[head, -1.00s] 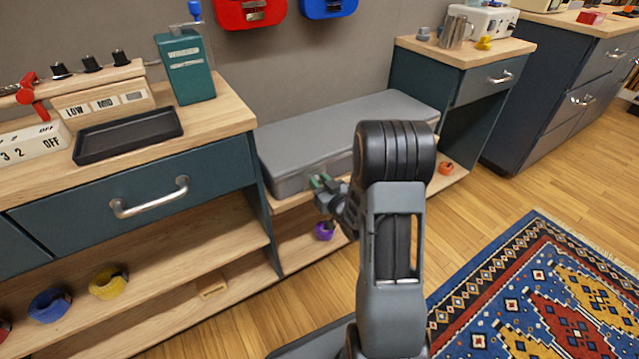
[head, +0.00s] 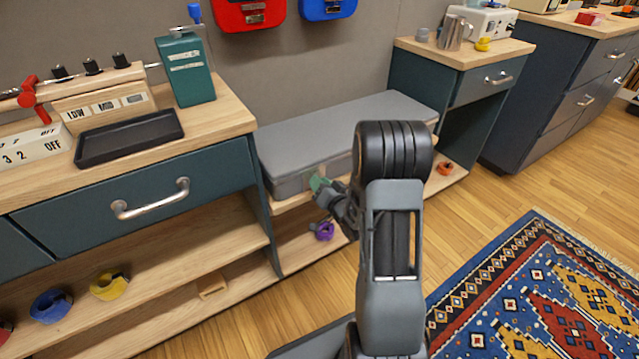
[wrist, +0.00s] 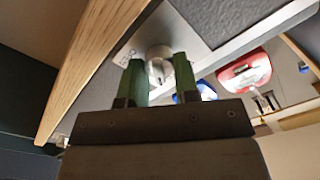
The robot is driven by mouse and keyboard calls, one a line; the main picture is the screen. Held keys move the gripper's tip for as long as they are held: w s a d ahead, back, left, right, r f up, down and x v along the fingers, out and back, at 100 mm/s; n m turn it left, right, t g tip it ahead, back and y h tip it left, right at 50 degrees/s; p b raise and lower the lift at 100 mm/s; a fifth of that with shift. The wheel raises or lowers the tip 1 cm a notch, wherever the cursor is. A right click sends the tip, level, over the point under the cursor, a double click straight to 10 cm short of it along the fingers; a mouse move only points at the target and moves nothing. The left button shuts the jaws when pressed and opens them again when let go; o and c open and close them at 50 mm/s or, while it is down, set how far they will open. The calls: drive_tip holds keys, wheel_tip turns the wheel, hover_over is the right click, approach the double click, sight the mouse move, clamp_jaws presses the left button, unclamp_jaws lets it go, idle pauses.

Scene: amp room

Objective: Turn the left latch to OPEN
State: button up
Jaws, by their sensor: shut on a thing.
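The grey case (head: 320,138) lies closed on a low shelf between two cabinets. My gripper (head: 317,184) is at its front face, with its green fingertips against it, left of the middle. In the wrist view my gripper (wrist: 158,78) has its two green fingers on either side of a round silver latch knob (wrist: 159,56), shut on it. The knob sits on a metal plate (wrist: 126,52) with small lettering that I cannot read clearly. In the head view the latch is hidden by the gripper, and my arm covers the right part of the case front.
A drawer cabinet (head: 140,208) stands close on the left, its handle (head: 150,199) sticking out. A purple ring (head: 324,231) lies below the gripper. An orange ring (head: 446,168) lies on the right. A patterned rug (head: 540,290) covers the floor at right.

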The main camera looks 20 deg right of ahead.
drive_tip(key=m+p, duration=0.2)
drive_tip(key=m, duration=0.8)
drive_tip(key=shift+d+f+p, duration=0.1)
drive_tip(key=shift+f+p, duration=0.05)
drive_tip(key=shift+p, duration=0.25)
drive_tip(key=shift+m, duration=0.5)
drive_tip(key=o, duration=0.9)
